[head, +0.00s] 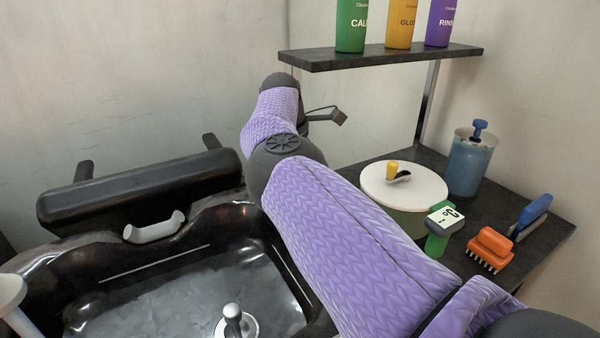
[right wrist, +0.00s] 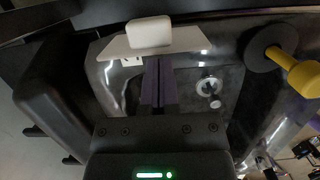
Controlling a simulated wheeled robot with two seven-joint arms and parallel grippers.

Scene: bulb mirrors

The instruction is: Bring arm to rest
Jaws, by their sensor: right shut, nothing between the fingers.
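My right arm (head: 335,235), in a purple knitted sleeve, reaches from the lower right of the head view up over the right side of the black basin. Its far end is near the wall, left of the shelf. Its gripper is hidden behind the arm in the head view. In the right wrist view my right gripper (right wrist: 160,85) shows its dark fingers together, with nothing between them, and the basin lies beyond. My left gripper is in neither view.
A shelf (head: 385,57) holds bottles.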

